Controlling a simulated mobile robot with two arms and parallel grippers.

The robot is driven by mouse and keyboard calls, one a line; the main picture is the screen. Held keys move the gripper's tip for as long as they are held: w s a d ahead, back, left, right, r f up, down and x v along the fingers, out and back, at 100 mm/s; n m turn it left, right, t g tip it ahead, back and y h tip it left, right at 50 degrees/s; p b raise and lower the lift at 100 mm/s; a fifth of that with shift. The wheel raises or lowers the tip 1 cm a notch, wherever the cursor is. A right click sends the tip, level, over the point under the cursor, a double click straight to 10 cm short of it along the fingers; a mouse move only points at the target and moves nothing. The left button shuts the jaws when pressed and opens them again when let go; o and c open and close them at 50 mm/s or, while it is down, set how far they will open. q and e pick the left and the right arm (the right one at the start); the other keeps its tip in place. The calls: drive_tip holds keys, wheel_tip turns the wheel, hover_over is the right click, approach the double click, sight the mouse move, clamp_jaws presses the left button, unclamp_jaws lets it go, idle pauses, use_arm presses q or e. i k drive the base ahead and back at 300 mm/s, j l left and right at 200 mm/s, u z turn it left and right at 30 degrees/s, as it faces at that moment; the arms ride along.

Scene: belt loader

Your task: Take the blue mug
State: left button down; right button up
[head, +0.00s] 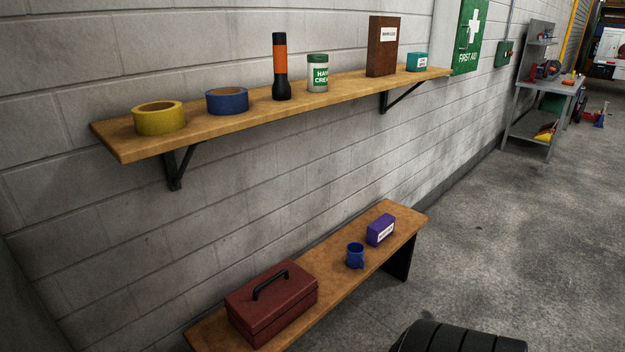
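The blue mug (355,256) stands upright on the low wooden bench (335,262) against the block wall. It sits between a dark red toolbox (272,300) on the left and a purple box (380,230) with a white label on the right, apart from both. Its handle appears to be on its right side. Neither of my grippers is in the head view.
A wall shelf (235,108) above the bench holds tape rolls, a torch, a tub and boxes. A black ribbed object (457,338) is at the bottom edge. A metal workbench (548,88) stands far right.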

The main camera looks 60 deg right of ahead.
sight(354, 250)
drive_tip(key=z, duration=2.1)
drive_tip(key=i+l, duration=0.5)
drive_tip(key=l, duration=0.25)
